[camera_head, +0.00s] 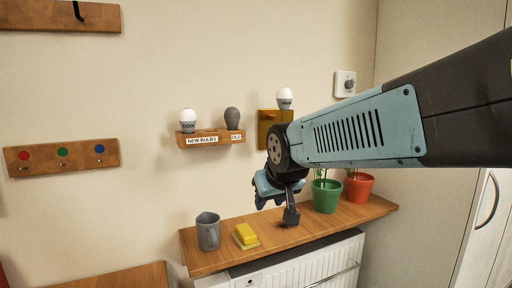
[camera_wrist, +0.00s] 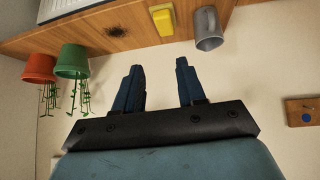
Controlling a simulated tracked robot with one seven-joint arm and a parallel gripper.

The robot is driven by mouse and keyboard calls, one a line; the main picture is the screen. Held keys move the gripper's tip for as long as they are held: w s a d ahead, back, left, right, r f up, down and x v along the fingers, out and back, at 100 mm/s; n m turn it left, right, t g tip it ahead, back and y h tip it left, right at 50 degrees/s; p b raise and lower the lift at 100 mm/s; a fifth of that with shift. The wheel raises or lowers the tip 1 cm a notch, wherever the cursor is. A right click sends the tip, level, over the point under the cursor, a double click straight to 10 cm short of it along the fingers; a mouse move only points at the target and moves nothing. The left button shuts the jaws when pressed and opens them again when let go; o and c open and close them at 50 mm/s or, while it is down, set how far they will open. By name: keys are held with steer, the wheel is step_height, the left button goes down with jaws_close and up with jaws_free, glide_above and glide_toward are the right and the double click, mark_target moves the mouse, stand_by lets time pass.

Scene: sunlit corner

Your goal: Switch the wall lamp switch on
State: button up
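The wall switch (camera_head: 345,84) is a small white plate with a round grey part, on the wall at the upper right in the head view. I cannot tell its setting. A white bulb (camera_head: 285,97) stands on a wooden wall mount (camera_head: 266,124), partly hidden behind my arm; it does not look clearly lit. My gripper (camera_head: 277,209) hangs low over the shelf, below and left of the switch and well apart from it. In the wrist view, my gripper (camera_wrist: 159,64) has its two fingers spread with nothing between them. I cannot make out the switch there.
A wooden shelf (camera_head: 220,258) over a white radiator (camera_head: 300,268) holds a grey mug (camera_head: 208,232), a yellow block (camera_head: 246,234), a green pot (camera_head: 326,196) and a red pot (camera_head: 359,188). A bulb rack (camera_head: 240,138) and a peg board (camera_head: 80,158) hang on the wall.

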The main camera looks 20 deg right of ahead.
steer(key=w+d+t, duration=0.1)
steer(key=w+d, duration=0.1)
steer(key=w, duration=0.3)
steer(key=w+d+t, duration=0.2)
steer(key=w, duration=0.3)
steer(key=w+d+r+t+h, duration=0.1)
steer(key=w+d+t, duration=0.1)
steer(key=w, duration=0.2)
steer(key=shift+w, duration=0.4)
jaws_close()
steer(key=w+d+n+t+y, duration=0.1)
steer(key=w+d+t, duration=0.5)
steer(key=w, duration=0.3)
steer(key=s+d+f+t+y, duration=0.1)
steer(key=s+d+f+t, duration=0.1)
steer(key=d+t, duration=0.4)
steer(key=shift+s+f+t+y, duration=0.3)
steer(key=shift+s+f+y, duration=0.1)
steer(key=shift+s, duration=0.4)
